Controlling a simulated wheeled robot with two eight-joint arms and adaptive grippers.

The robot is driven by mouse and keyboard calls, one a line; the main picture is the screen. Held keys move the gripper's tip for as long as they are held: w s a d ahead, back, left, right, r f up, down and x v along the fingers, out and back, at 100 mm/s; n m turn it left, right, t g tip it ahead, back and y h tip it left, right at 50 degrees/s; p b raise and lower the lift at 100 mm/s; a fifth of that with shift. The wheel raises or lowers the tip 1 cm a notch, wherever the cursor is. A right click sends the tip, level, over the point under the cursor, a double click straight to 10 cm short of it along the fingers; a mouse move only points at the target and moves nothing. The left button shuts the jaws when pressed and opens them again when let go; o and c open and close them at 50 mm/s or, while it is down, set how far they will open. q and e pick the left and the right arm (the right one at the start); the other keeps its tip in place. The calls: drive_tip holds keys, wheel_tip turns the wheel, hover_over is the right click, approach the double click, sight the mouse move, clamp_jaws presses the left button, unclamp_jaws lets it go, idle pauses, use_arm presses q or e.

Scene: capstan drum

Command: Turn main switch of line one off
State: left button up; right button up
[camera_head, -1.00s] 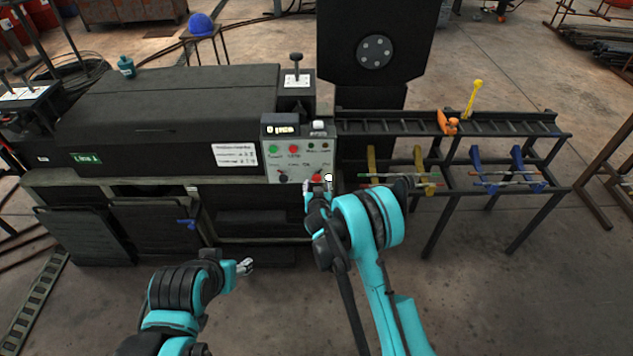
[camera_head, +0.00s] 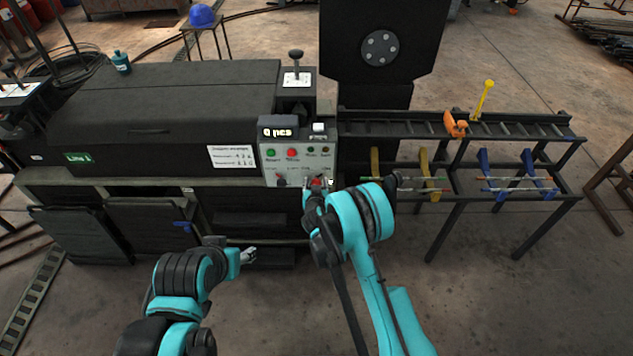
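The grey control panel (camera_head: 297,152) is on the front of the dark machine, which carries a green "Line 1" label (camera_head: 78,158) at its left. The panel has a green button (camera_head: 271,153), a red button (camera_head: 292,153), a dark knob (camera_head: 281,182) and a red rotary switch (camera_head: 316,182) at its lower right. My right gripper (camera_head: 318,188) is at the red switch and partly covers it. Whether its fingers touch or grip the switch cannot be told. My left gripper (camera_head: 250,255) hangs in front of the machine, apart from it, apparently empty; its finger opening is too small to judge.
A black lever (camera_head: 296,62) stands above the panel. A roller rack (camera_head: 460,125) with an orange clamp (camera_head: 455,124) and a yellow-handled tool (camera_head: 484,98) extends right. A blue helmet (camera_head: 202,15) rests on a stand behind. The floor in front is clear.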

drive_tip(key=c, duration=0.8)
drive_tip(key=shift+n, duration=0.3)
drive_tip(key=n+h, duration=0.2)
drive_tip(key=shift+w+a+n, duration=0.1)
drive_tip(key=shift+n, duration=0.2)
drive_tip(key=n+h, duration=0.2)
drive_tip(key=n, duration=0.1)
drive_tip(key=shift+f+t, duration=0.1)
drive_tip(key=shift+t, duration=0.3)
drive_tip(key=n+t+h, duration=0.1)
drive_tip(key=n, duration=0.2)
drive_tip(key=shift+n+h, duration=0.3)
drive_tip(key=shift+h, duration=0.1)
drive_tip(key=shift+f+n+t+h, duration=0.15)
drive_tip(key=shift+n+t+h, duration=0.4)
drive_tip(key=shift+n, duration=1.45)
